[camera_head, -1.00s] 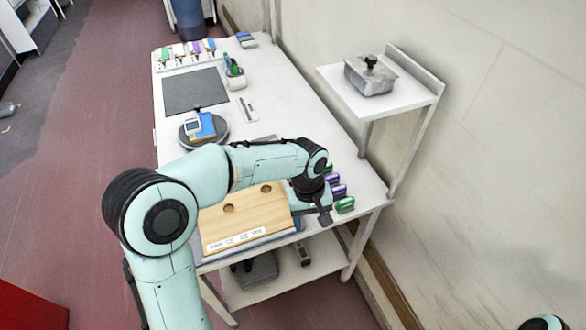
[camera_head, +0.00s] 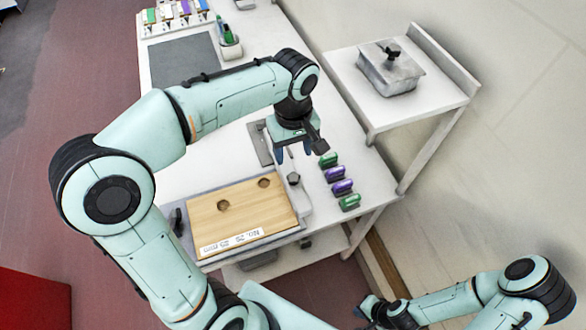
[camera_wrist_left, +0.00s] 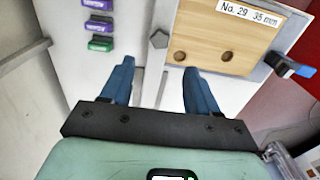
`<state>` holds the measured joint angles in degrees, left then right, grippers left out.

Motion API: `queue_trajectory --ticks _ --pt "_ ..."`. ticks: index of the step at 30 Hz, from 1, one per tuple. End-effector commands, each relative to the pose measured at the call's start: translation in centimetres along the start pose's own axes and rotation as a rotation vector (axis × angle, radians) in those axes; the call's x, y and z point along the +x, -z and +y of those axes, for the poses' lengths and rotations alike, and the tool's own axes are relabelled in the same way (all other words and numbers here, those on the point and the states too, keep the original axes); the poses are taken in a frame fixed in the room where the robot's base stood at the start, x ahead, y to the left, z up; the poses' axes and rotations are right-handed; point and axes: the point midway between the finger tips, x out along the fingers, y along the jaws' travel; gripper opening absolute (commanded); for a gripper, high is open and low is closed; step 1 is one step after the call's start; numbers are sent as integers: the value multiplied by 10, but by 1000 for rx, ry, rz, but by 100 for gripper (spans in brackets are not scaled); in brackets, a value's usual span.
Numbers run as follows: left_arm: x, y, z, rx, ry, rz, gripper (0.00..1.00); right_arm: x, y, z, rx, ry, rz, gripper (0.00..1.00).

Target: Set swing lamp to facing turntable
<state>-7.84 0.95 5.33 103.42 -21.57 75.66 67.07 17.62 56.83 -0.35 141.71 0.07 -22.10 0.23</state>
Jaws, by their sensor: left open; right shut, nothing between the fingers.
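My left gripper (camera_head: 293,152) is open and empty above the table, beyond the wooden board. In the left wrist view its blue fingers (camera_wrist_left: 158,70) are apart. A grey angular knob (camera_head: 293,179) with a pale body stands beside the board. It also shows in the left wrist view (camera_wrist_left: 159,39), ahead of and between the fingertips, with a narrow bar below it. I cannot tell whether this is the swing lamp. The round turntable is not visible now; my left arm covers that area. My right gripper (camera_head: 370,309) is low at the bottom, shut and empty.
The wooden board (camera_head: 240,210) carries a label and two holes. Green and purple blocks (camera_head: 343,187) line the table's right edge. A dark mat (camera_head: 185,60) and colored holders (camera_head: 175,12) lie farther back.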

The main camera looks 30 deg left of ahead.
Motion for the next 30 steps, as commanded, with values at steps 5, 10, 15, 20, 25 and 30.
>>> queue_trajectory --ticks 5,10,15,20,25,30 --pt "44 -1 -2 -1 7 -5 60 8 -6 5 3 -3 -8 0" --pt "75 0 -1 1 5 -3 60 11 -9 7 4 -4 -11 0" --pt "94 0 -1 -1 2 -2 60 13 -10 8 4 -4 -13 0" --pt "101 0 0 -1 1 -1 60 13 -10 8 4 -4 -13 0" --pt "102 0 0 -1 0 -1 60 13 -10 8 4 -4 -13 0" --pt "101 0 0 -1 1 -1 31 13 -10 8 4 -4 -13 0"
